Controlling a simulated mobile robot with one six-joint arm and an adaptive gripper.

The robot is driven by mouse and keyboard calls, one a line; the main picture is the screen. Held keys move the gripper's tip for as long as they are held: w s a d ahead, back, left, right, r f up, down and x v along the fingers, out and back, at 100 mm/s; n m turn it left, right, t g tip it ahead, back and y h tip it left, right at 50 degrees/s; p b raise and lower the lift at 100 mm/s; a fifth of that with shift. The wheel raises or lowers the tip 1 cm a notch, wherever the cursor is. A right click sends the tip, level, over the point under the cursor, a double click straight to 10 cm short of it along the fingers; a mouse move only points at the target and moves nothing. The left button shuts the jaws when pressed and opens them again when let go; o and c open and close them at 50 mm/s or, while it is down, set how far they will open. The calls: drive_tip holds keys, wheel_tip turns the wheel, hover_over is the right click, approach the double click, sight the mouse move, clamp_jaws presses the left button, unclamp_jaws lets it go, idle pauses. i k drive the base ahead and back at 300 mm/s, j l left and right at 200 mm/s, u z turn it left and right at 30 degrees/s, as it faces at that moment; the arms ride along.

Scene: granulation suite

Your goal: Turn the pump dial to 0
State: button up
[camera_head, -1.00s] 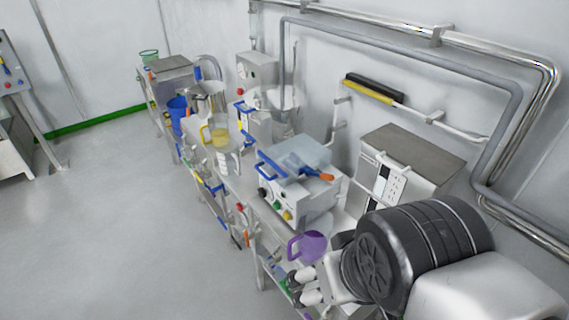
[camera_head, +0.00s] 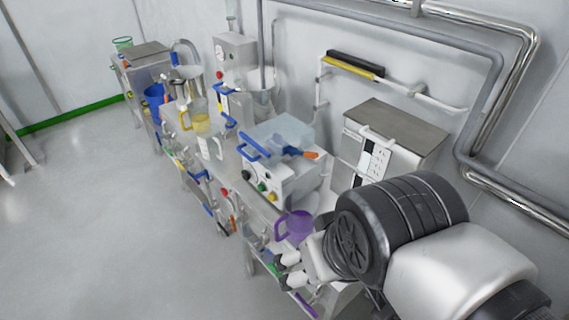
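I cannot tell for sure which unit is the pump. A white box (camera_head: 235,50) with a red button and small round controls stands at the back of the bench by the wall. No dial markings are readable. My gripper (camera_head: 283,268) is at the lower middle, in front of and below the purple jug (camera_head: 298,227). My arm covers the bench's near right end.
A grey-topped cabinet (camera_head: 398,135) is at the right. Pipes run along the wall. A yellow-and-black brush (camera_head: 354,67) hangs there. The floor (camera_head: 90,220) at left is clear.

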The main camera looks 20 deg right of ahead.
sight(247, 175)
drive_tip(key=i+j+u, duration=0.6)
drive_tip(key=i, duration=0.25)
